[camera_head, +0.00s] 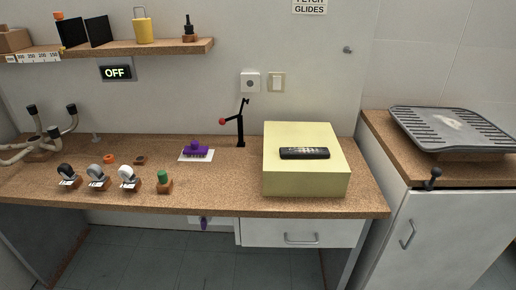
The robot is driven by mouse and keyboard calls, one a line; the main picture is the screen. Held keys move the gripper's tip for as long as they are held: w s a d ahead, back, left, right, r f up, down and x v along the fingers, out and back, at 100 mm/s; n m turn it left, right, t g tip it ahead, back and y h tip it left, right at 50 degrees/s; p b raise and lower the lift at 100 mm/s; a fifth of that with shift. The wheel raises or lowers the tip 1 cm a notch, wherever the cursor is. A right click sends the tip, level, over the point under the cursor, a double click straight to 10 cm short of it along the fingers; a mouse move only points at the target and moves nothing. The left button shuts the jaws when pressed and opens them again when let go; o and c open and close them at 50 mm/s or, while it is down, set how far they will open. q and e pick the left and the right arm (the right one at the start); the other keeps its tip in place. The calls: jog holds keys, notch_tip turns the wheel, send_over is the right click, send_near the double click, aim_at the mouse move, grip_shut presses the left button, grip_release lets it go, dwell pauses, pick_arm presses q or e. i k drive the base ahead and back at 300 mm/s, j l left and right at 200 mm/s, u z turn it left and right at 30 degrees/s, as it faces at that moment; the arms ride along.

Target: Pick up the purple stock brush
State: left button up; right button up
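The purple brush (196,147) lies on a small white card (184,157) on the cork-topped bench, left of the yellow box. It has a purple knob on top and a strip of bristles below. Neither of my grippers shows in the head view, and nothing is touching the brush.
A yellow box (305,178) with a black remote (304,153) stands right of the brush. Casters (127,176) and a green-topped block (163,181) stand front left. A shelf (130,50) overhangs the back.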

aim_at(195, 149)
jog(key=j+z, duration=0.15)
jog(key=z, duration=0.3)
jog(key=j+z, duration=0.15)
jog(key=z, duration=0.3)
jog(key=j+z, duration=0.2)
jog(key=j, duration=0.15)
jog(key=k+j+z, duration=0.2)
jog(key=j, duration=0.15)
jog(key=j+z, duration=0.2)
jog(key=k+j, duration=0.15)
jog(key=j, duration=0.25)
jog(key=k+j+z, duration=0.1)
jog(key=j, duration=0.25)
jog(key=k+j, duration=0.25)
jog(key=j+z, duration=0.05)
jog(key=j, duration=0.05)
